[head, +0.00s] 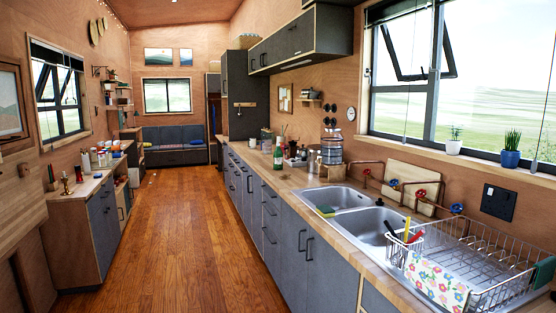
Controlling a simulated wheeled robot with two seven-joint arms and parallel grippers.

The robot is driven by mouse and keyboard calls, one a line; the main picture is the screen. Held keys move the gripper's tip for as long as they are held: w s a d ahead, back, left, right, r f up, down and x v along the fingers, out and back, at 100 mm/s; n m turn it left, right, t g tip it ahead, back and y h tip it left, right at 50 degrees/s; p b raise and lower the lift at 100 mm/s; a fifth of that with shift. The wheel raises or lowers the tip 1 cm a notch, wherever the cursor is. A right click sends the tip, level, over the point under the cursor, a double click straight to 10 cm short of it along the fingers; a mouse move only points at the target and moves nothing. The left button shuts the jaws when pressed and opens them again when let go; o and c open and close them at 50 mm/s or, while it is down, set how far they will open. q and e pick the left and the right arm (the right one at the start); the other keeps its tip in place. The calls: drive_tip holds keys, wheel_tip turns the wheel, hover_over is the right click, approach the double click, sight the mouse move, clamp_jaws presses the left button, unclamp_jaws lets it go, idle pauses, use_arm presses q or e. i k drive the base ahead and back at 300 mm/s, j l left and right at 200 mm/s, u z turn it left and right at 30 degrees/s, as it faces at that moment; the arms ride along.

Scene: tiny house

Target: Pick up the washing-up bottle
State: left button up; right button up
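I cannot make out for certain which thing is the washing-up bottle. Neither of my grippers is in view.
A wire dish rack (490,262) with a floral cloth (436,281) and a cutlery holder stands at the near right. Taps with red and blue handles (421,193) rise behind the sink. A glass dispenser (331,150) stands beyond it. The wooden floor (180,220) is clear.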

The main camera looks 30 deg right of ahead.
sight(278, 154)
drive_tip(key=i+z, duration=0.15)
drive_tip(key=i, duration=0.2)
drive_tip(key=i+z, duration=0.15)
drive_tip(key=i, duration=2.1)
drive_tip(key=i+z, duration=0.1)
drive_tip(key=i, duration=0.5)
drive_tip(key=i+j+z, duration=0.1)
drive_tip(key=i, duration=0.45)
drive_tip(key=i+j+z, duration=0.1)
drive_tip(key=i, duration=0.5)
drive_tip(key=i+j+z, duration=0.1)
drive_tip(key=i, duration=0.45)
